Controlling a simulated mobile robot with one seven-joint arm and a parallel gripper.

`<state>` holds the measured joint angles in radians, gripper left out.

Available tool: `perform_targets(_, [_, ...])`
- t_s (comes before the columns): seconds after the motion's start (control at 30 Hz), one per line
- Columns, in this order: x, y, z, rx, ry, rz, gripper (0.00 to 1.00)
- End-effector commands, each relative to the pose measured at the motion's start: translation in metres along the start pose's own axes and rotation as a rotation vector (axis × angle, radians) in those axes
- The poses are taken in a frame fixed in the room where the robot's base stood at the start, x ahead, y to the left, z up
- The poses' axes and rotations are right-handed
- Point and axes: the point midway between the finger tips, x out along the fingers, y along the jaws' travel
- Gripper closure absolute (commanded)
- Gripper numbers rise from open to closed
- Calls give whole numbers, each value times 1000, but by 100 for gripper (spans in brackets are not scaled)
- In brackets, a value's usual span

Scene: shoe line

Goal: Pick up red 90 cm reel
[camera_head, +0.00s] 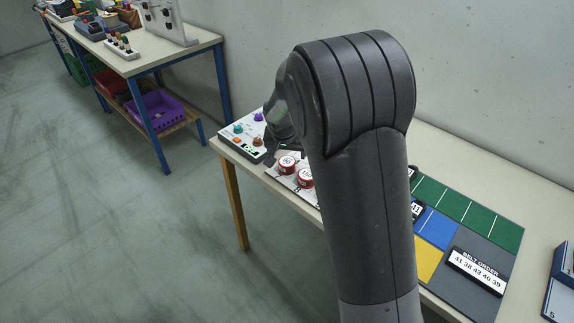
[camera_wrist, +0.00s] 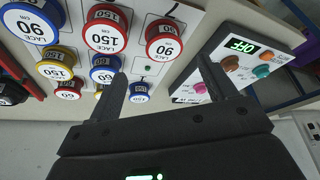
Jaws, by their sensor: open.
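The red reel whose label appears to read 90 (camera_wrist: 165,45) stands upright on a white board in the wrist view, nearest the control box. In the head view the red reel (camera_head: 287,163) shows at the board's far-left end. My gripper (camera_wrist: 160,72) is open and empty; the reel appears between its fingertips in the picture, apart from them. A red 150 reel (camera_wrist: 106,32) is just left of it. A small blue reel (camera_wrist: 139,92) appears between the fingers, nearer my palm. My arm hides most of the board in the head view.
A control box with coloured knobs (camera_wrist: 240,66) is close by the right finger. A blue 90 reel (camera_wrist: 32,24), a yellow reel (camera_wrist: 55,55) and other reels crowd the left. A coloured mat (camera_head: 466,215) lies on the bench, right of my arm.

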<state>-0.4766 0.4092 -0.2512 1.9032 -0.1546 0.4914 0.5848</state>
Motion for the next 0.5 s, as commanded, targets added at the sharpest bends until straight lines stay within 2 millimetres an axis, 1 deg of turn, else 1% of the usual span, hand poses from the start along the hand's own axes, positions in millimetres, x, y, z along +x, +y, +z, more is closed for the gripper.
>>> perform_targets(0.03, [10, 1, 1, 1, -3, 3, 23])
perform_targets(0.1, [19, 1, 0, 2, -2, 2, 23])
perform_targets(0.2, [29, 0, 0, 2, -2, 1, 23])
perform_targets(0.37, [37, -1, 0, 1, -1, 0, 23])
perform_targets(0.5, [53, -3, 0, 0, -3, 2, 23])
